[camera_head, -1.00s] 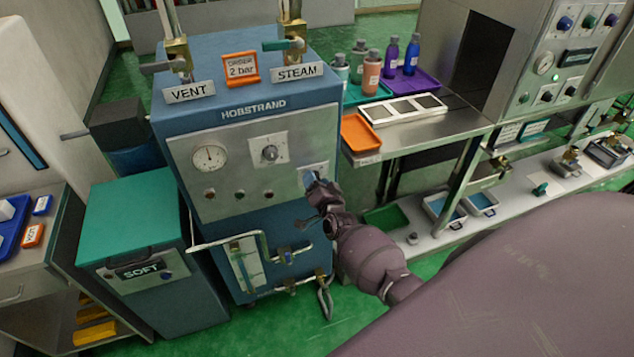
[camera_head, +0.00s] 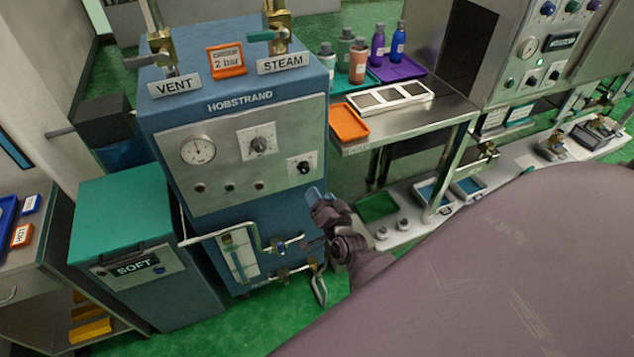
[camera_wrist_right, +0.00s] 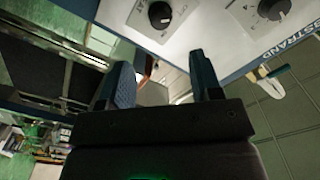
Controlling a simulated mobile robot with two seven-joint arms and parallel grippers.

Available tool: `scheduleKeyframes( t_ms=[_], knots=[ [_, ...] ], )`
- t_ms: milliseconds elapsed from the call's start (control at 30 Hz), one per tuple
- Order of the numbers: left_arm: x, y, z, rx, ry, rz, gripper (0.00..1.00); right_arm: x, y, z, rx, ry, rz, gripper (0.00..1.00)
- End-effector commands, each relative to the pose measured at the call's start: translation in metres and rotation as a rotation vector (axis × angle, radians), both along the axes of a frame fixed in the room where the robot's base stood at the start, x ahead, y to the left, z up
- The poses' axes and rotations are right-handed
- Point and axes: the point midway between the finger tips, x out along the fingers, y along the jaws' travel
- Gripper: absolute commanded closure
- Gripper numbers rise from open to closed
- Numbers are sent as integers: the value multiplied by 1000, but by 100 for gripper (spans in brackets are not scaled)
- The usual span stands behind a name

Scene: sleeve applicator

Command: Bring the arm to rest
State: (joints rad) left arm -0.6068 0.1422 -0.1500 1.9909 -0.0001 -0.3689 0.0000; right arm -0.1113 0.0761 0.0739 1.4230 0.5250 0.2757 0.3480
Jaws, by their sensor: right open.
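My right gripper (camera_head: 318,203) is in front of the lower right side of the blue Hobstrand boiler (camera_head: 250,106) in the head view. In the right wrist view its two fingers (camera_wrist_right: 163,82) stand apart with nothing between them. The boiler's grey panel with black knobs shows just beyond the fingers there. The gripper looks clear of the panel. My left gripper is in neither view.
Pipes and valves (camera_head: 250,240) stick out low on the boiler's front. A steel table (camera_head: 452,108) with an orange tray (camera_head: 348,122) and bottles stands at right. A SOFT tank (camera_head: 120,215) stands at left. Green floor (camera_head: 260,322) is open in front.

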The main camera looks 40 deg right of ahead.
Motion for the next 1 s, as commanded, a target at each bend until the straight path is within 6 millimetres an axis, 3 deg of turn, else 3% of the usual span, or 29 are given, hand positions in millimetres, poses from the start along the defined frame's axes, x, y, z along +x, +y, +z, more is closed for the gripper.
scheduleKeyframes(
  t_ms=[733,833,933,1000],
  knots=[
    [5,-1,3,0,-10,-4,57,-2,3,-4,-35,36,15,41],
    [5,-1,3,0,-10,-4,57,2,11,-2,-114,94,61,41],
    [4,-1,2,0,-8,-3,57,9,28,13,-238,145,136,41],
    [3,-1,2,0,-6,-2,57,3,40,19,-339,195,190,41]
  ],
)
